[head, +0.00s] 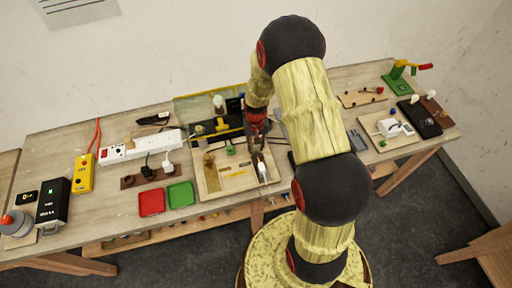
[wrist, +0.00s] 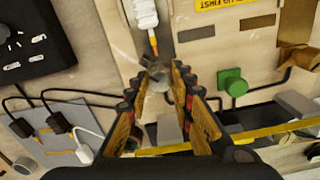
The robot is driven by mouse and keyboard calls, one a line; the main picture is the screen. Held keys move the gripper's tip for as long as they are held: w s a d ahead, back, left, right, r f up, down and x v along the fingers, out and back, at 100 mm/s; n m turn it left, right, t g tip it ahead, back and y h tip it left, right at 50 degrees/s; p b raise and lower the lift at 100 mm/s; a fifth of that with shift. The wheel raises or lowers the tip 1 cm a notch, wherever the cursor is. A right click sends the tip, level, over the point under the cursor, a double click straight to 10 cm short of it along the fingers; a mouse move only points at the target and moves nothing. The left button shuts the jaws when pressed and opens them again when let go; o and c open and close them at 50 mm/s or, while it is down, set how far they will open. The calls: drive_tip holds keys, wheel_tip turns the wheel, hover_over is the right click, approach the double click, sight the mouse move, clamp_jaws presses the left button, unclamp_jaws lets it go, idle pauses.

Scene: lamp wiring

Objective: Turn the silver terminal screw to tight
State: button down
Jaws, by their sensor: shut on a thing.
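The silver terminal screw (wrist: 158,76) shows in the wrist view as a grey metal piece between the fingertips, on the pale wooden wiring board (wrist: 205,75). My gripper (wrist: 160,88) is shut on it, and the fingers partly hide its sides. Its slot or turn angle cannot be made out. A white ribbed fitting (wrist: 145,14) with an orange-tipped lead lies just beyond the screw. In the head view my gripper (head: 258,150) points down over the right part of the wiring board (head: 210,183), and the screw is too small to tell there.
A green knob (wrist: 232,82) with a black cable stands right of my gripper. A brass-coloured block (wrist: 295,58) is farther right. A black socket unit (wrist: 30,45) and a grey plate with plugs (wrist: 62,135) lie left. Red (head: 151,202) and green (head: 180,194) trays sit beside the board.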

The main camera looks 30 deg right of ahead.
sight(256, 147)
drive_tip(key=m+b, duration=0.1)
drive_tip(key=m, duration=0.3)
drive_tip(key=shift+m, duration=0.3)
drive_tip(key=shift+m+b, duration=0.4)
drive_tip(key=shift+m, duration=1.9)
drive_tip(key=c, duration=1.6)
unclamp_jaws()
drive_tip(key=shift+c, duration=0.2)
drive_tip(key=shift+o, duration=0.5)
drive_tip(key=shift+r, duration=3.75)
